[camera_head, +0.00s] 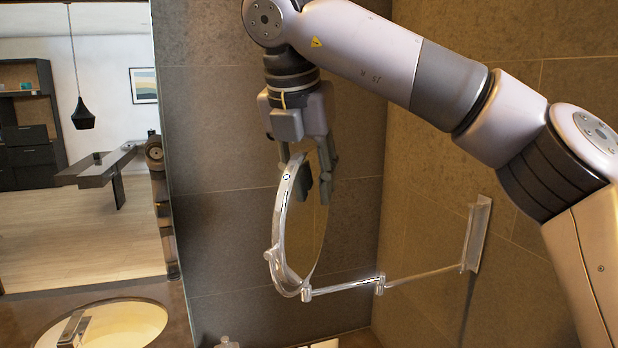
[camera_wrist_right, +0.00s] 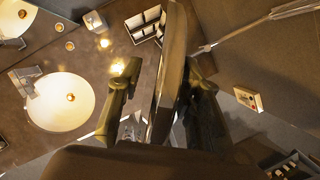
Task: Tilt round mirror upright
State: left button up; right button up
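The round mirror (camera_head: 318,235) hangs on a jointed chrome arm from the right wall in the head view. It is seen obliquely, close to upright, its top leaning slightly right. My right gripper (camera_head: 308,178) points down over the mirror's top rim with a finger on either side. In the right wrist view the mirror (camera_wrist_right: 171,65) shows nearly edge-on between the fingers. The left finger there stands apart from it; the right finger is close behind, and contact cannot be told. The gripper is open around the rim. My left gripper is not in view.
The chrome arm (camera_head: 340,287) runs to a wall bracket (camera_head: 477,234). A washbasin (camera_head: 110,325) sits in the counter at lower left, beside a large wall mirror (camera_head: 90,240). A compartmented box (camera_wrist_right: 146,24) stands on the counter.

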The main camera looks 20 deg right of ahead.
jog(key=v, duration=1.1)
jog(key=shift+a, duration=0.1)
jog(key=shift+r, duration=0.5)
